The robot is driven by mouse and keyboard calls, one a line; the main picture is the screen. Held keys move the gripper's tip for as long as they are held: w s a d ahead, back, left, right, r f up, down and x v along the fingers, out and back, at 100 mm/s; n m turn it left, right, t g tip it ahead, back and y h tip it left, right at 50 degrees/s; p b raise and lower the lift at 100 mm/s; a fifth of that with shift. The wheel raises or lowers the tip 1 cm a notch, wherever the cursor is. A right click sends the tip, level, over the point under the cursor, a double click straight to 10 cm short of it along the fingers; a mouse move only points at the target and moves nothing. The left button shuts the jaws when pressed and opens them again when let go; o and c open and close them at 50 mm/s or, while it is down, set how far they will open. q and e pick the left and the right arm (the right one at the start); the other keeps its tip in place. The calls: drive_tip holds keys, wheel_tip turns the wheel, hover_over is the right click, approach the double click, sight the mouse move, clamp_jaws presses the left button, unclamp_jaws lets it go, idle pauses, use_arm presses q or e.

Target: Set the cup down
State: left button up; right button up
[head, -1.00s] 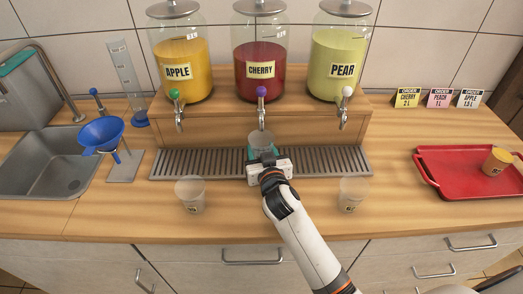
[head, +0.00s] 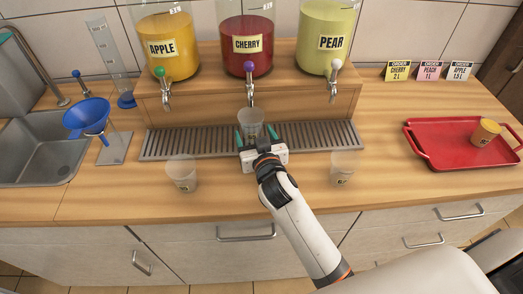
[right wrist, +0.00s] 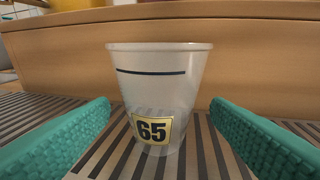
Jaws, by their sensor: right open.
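A clear empty cup (head: 250,121) stands upright on the drip grate (head: 200,143), below the cherry tap (head: 250,92). In the right wrist view the cup (right wrist: 158,95) shows a yellow "65" label and a dark line near its top. My right gripper (head: 256,137) is open, with its teal fingers (right wrist: 160,135) spread on both sides of the cup and gaps between them and it. My left gripper is not in view.
Two other clear cups stand on the counter, one left (head: 182,173) and one right (head: 342,168) of my right arm. A red tray (head: 423,141) with a filled cup (head: 485,133) is at right. A blue funnel (head: 87,115) stands by the sink.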

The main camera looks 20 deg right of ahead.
drive_tip(key=s, duration=0.2)
drive_tip(key=s+r, duration=0.1)
drive_tip(key=s, duration=0.2)
drive_tip(key=s+b, duration=0.1)
drive_tip(key=s, duration=0.2)
drive_tip(key=shift+s+a+r, duration=0.15)
drive_tip(key=shift+a+r, duration=0.05)
drive_tip(key=shift+a, duration=0.15)
drive_tip(key=shift+f, duration=0.1)
